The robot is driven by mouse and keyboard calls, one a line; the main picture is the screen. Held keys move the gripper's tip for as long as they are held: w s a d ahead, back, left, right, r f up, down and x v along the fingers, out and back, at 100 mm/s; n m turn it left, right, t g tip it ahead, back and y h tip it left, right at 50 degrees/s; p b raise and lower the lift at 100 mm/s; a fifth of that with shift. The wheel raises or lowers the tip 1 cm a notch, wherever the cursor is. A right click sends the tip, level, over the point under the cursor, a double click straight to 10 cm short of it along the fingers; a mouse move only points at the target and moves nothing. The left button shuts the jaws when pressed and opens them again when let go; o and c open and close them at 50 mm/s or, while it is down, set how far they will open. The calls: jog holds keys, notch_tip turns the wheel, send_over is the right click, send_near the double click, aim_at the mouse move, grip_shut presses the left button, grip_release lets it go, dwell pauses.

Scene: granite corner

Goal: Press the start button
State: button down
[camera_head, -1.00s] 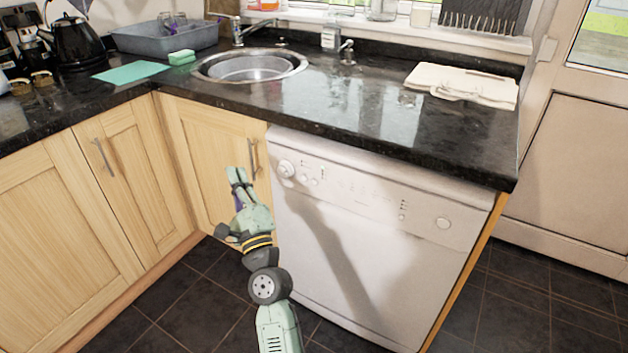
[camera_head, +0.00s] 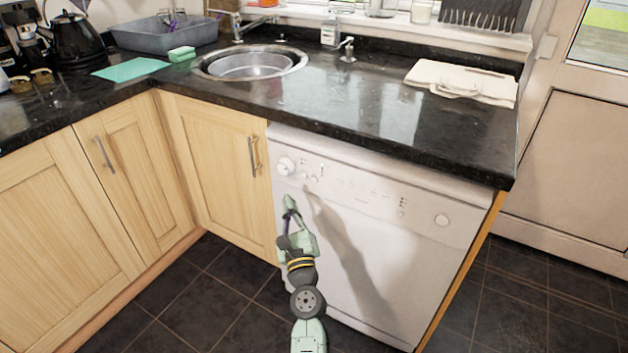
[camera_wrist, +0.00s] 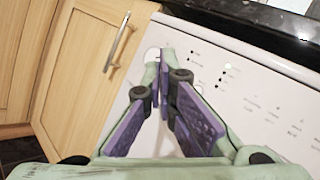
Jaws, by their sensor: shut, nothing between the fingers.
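A white dishwasher (camera_head: 350,270) stands under the counter, its control panel along the top of its front. I cannot read which is marked start. My gripper (camera_head: 290,203) is shut and empty, in front of the dishwasher just below the dial and small buttons. In the wrist view, the fingertips (camera_wrist: 162,58) point at the panel's left part and partly cover the dial (camera_wrist: 152,54). Contact with the panel cannot be told.
A wooden cupboard door (camera_head: 225,170) with a metal handle (camera_head: 253,157) is just left of the dishwasher. The black counter (camera_head: 330,100) overhangs the panel and carries a sink (camera_head: 250,66) and a folded cloth (camera_head: 465,80). The dark tiled floor (camera_head: 200,310) is clear.

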jog(key=b, duration=0.2)
send_near(304, 168)
jog(key=shift+a+x, duration=0.25)
jog(key=shift+x, duration=1.45)
jog(key=shift+w+d, duration=0.2)
jog(key=shift+w, duration=0.15)
